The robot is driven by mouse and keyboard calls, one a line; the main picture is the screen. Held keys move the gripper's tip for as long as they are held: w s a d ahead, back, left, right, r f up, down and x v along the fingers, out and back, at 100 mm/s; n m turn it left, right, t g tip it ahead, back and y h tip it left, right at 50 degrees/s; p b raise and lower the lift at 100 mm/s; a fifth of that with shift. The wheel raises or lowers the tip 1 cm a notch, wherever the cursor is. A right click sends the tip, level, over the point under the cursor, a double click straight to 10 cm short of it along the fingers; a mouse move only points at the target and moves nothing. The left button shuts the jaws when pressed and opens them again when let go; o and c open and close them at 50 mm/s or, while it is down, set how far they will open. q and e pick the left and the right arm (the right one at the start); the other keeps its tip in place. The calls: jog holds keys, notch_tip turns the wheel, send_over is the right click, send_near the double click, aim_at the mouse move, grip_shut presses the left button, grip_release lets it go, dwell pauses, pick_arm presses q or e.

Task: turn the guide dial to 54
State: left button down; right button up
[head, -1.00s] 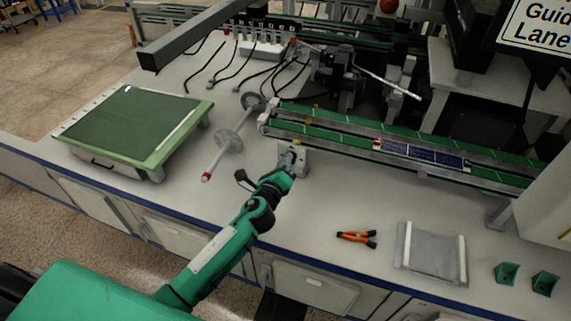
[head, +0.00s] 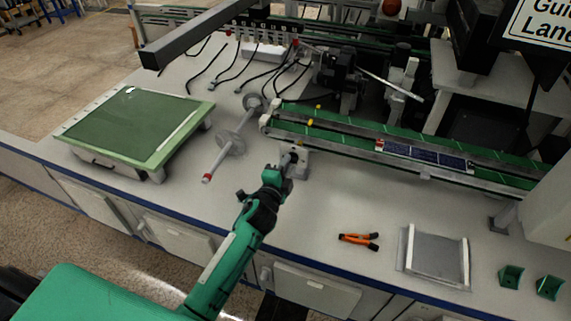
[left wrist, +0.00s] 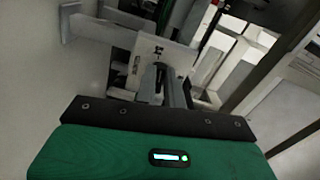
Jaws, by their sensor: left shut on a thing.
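The guide dial sits on a small pale housing (head: 302,167) at the near left end of the green conveyor. My left gripper (head: 289,160) is at the front of this housing, shut on the dial, which its fingers mostly hide. In the left wrist view the gripper (left wrist: 160,85) reaches the pale housing plate (left wrist: 160,50), which carries small dark marks too small to read. The dial's setting cannot be read. My right gripper is not in view.
The conveyor (head: 345,137) runs right from the housing and carries a dark blue panel (head: 425,156). A spindle with discs (head: 230,142) lies to the left.

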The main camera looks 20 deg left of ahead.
pick_arm(q)
jog(key=shift+f+n, duration=0.15)
jog(key=shift+n, duration=1.05)
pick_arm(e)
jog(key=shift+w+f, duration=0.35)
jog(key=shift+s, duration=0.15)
pick_arm(q)
jog(key=c, duration=1.5)
grip_release()
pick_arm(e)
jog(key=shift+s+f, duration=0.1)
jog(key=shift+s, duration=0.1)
pick_arm(q)
jog(key=shift+s, duration=0.15)
jog(key=s, duration=1.3)
jog(key=shift+s+a, duration=0.2)
jog(key=shift+s, duration=0.1)
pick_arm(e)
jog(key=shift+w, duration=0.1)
